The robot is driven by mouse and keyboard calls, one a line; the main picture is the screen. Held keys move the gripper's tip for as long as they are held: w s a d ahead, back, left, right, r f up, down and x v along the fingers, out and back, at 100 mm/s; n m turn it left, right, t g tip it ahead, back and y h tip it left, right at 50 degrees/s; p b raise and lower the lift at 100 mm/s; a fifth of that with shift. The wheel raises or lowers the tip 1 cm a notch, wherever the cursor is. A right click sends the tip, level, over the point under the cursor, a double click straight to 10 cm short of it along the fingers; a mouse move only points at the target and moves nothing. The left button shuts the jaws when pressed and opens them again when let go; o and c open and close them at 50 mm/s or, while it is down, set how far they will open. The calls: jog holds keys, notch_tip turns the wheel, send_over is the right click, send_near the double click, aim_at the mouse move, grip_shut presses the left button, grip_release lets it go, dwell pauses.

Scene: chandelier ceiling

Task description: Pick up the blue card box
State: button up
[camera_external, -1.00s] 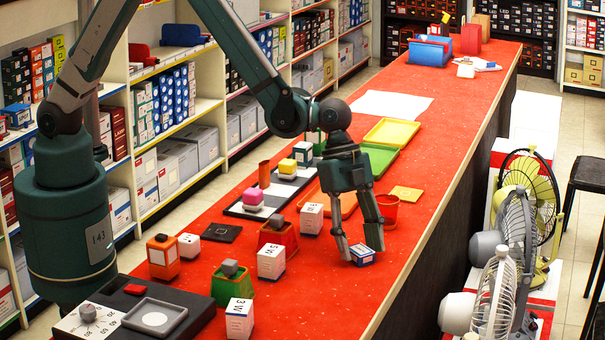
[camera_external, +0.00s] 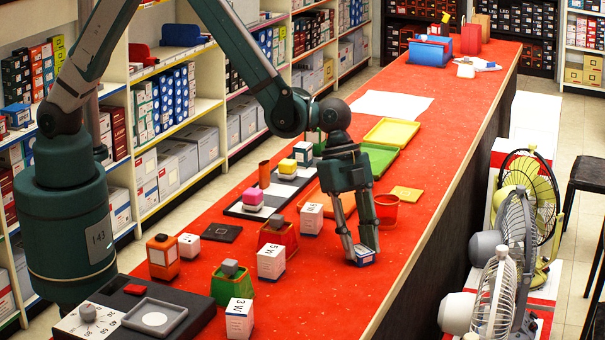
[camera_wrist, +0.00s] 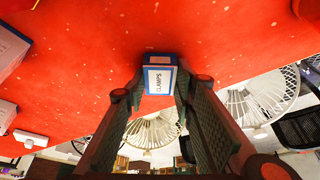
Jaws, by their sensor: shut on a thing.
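The blue card box (camera_external: 364,257) is small, with a white label, and sits at the red counter surface below my gripper. In the wrist view the box (camera_wrist: 159,76) shows blue edges and a white face reading "CLAMPS". My gripper (camera_external: 362,252) points down with a finger on each side of the box, shut on it. In the wrist view the fingertips (camera_wrist: 160,84) press against both sides of the box. I cannot see a gap between the box and the counter.
A red cup (camera_external: 387,210) stands just behind my gripper, with a yellow square (camera_external: 407,193) beyond it. White boxes (camera_external: 271,262) and a green holder (camera_external: 231,283) stand to the left. The counter's right edge is close. Red surface in front is clear.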

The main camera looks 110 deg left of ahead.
aim_at(359, 249)
jog(key=shift+r, duration=0.15)
notch_tip(359, 249, up, 10)
jog(key=p, duration=0.1)
dwell(0.6)
jog(key=shift+d, duration=0.15)
dwell(0.4)
